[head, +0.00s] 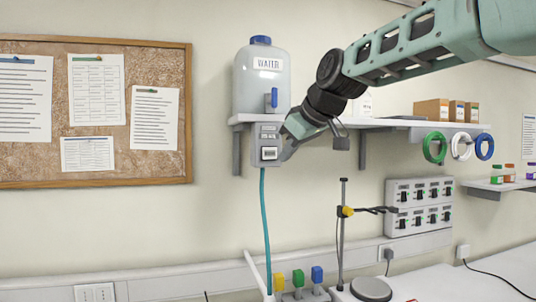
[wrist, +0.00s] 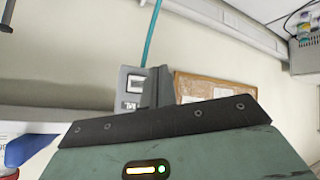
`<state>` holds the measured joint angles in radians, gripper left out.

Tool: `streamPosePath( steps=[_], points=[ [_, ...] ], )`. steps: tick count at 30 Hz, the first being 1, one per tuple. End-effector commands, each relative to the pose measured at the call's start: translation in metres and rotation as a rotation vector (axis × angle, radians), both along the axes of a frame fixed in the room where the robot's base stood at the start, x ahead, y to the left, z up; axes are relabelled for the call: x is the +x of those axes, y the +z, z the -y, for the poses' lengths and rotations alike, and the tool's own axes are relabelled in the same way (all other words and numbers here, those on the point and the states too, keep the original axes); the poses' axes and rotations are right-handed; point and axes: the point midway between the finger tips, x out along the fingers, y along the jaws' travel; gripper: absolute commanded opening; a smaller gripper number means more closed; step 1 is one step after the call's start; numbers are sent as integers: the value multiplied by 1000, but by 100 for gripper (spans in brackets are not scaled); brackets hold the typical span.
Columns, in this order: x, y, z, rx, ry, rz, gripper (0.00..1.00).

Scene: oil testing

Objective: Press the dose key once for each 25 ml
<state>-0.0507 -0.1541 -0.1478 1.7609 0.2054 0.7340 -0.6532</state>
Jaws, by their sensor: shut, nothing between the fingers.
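A grey dosing box (head: 267,131) hangs below the shelf, under a clear water jug (head: 259,82) labelled WATER. A pale, dark-framed square (head: 269,153) sits low on its front; I cannot tell whether it is the dose key or a display. The box shows upside down in the wrist view (wrist: 125,99), with the pale square and a small dark label. My gripper (head: 287,154) is shut and empty at the right side of the box. Its fingers (wrist: 159,83) overlap the box's edge in the wrist view. Contact cannot be told, and part of the box front is hidden.
A teal hose (head: 265,215) runs down from the box to coloured valves (head: 298,277). The shelf (head: 395,123) carries cartons, with tape rolls hanging below. A stand (head: 342,235) and a switch panel (head: 419,206) are to the right. A cork board (head: 150,62) hangs left.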

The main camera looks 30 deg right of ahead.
Motion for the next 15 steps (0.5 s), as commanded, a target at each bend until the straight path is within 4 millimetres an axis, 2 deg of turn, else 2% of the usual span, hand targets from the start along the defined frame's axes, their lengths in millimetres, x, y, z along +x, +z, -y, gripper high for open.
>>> streamPosePath(
  steps=[8, 15],
  points=[
    [7, 1, 1, 0, 0, -1, 0],
    [36, 1, 7, -1, 0, -4, 0]
  ],
)
